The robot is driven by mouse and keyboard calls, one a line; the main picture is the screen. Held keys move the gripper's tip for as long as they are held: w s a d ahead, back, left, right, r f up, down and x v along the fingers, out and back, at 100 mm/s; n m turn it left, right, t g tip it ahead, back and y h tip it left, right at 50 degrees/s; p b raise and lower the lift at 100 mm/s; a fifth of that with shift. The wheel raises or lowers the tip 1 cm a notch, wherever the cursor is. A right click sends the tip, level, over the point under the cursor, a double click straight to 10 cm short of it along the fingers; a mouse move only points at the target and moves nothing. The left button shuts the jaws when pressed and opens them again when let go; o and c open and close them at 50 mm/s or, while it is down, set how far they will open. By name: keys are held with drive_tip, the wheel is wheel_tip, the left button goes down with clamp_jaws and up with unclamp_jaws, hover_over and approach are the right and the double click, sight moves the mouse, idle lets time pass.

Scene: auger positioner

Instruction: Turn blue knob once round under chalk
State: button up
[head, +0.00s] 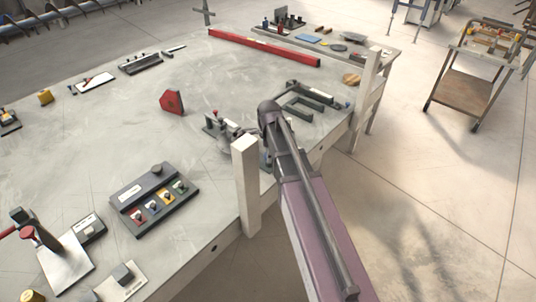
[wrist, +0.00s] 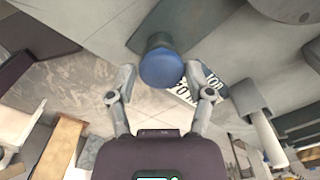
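The blue knob (wrist: 161,68) shows in the wrist view on a short dark neck under a grey surface. My gripper (wrist: 160,76) has its two fingers spread, one on each side of the knob. The fingertips are close to its sides, with a thin gap seeming to show on the left; firm contact cannot be made out. In the head view my arm and the white post cover the knob area. I cannot identify any chalk in either view.
A white post (head: 246,185) stands at the table edge close to my arm. The grey table (head: 110,135) holds a panel with coloured knobs (head: 154,200), a red block (head: 172,102) and a long red bar (head: 265,47). A pale rod (wrist: 265,135) is right of my gripper.

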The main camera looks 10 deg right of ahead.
drive_tip(key=c, duration=0.5)
drive_tip(key=shift+a, duration=0.15)
drive_tip(key=shift+s, duration=0.1)
drive_tip(key=shift+n, duration=0.5)
drive_tip(key=n, duration=0.6)
drive_tip(key=shift+d, duration=0.2)
drive_tip(key=n, duration=0.6)
drive_tip(key=shift+n, duration=0.4)
